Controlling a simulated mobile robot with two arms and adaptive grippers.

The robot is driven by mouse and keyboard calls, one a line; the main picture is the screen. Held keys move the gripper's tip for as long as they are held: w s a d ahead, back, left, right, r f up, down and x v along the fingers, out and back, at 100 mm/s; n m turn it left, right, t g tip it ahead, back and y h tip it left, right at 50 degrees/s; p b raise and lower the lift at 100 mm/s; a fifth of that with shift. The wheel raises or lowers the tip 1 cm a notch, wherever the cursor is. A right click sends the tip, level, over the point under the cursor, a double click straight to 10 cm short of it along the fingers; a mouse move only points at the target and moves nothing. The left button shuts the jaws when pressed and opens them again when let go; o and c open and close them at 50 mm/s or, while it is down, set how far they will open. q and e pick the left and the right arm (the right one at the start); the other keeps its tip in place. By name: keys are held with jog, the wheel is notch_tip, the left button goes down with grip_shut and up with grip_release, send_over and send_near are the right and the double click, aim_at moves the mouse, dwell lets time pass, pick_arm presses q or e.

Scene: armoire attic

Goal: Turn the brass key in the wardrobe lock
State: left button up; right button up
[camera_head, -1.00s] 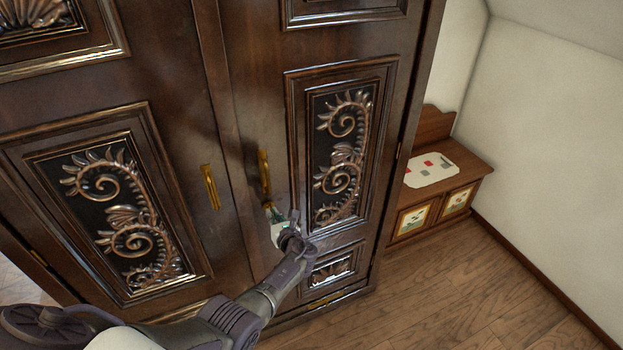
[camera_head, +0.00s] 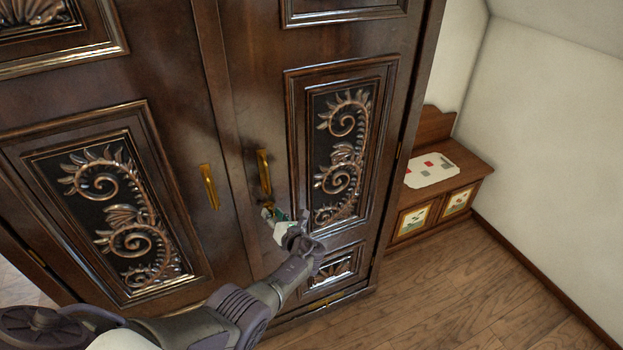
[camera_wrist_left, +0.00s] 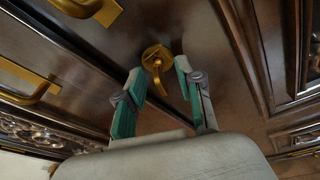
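The brass key (camera_wrist_left: 158,72) sits in a round brass lock plate (camera_wrist_left: 155,54) on the right door of the wardrobe (camera_head: 240,90), below that door's brass handle (camera_head: 263,170). In the head view the key (camera_head: 266,212) is a small gold spot at my left gripper's fingertips. My left gripper (camera_wrist_left: 160,72) is open, with its green-padded fingers apart on either side of the key. A gap shows between the key and each finger. In the head view my left gripper (camera_head: 275,214) is close to the door. My right gripper is not in view.
The left door has its own brass handle (camera_head: 209,187). Both doors have raised carved panels (camera_head: 342,160). A low wooden cabinet (camera_head: 447,190) with a white cloth (camera_head: 431,170) stands right of the wardrobe. The wooden floor (camera_head: 470,285) in front is clear.

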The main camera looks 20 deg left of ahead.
pick_arm(q)
jog(key=v, duration=1.2)
jog(key=s+d+f+n+g+h+b, duration=0.1)
jog(key=s+f+n+g+h+b, duration=0.15)
jog(key=s+f, duration=0.65)
jog(key=s+d+f+n+g+h+b, duration=0.1)
jog(key=s+f+n+h, duration=0.25)
jog(key=f, duration=0.95)
jog(key=s+d+f+n+g+h+b, duration=0.1)
jog(key=s+d+f+n+h+b, duration=0.15)
jog(key=s+f, duration=0.65)
jog(key=s+f+n+g+h+b, duration=0.1)
jog(key=s+f+n, duration=0.4)
jog(key=s, duration=0.4)
jog(key=s+d+f+n+g+h+b, duration=0.1)
jog(key=s+f+n+h, duration=0.1)
jog(key=s+f+n, duration=0.4)
jog(key=s+d+f+n+g+h+b, duration=0.1)
jog(key=s+f+n, duration=0.5)
jog(key=s, duration=0.6)
jog(key=shift+n+h+b, duration=0.45)
jog(key=shift+n+b, duration=0.1)
jog(key=shift+n, duration=0.3)
jog(key=shift+s, duration=0.1)
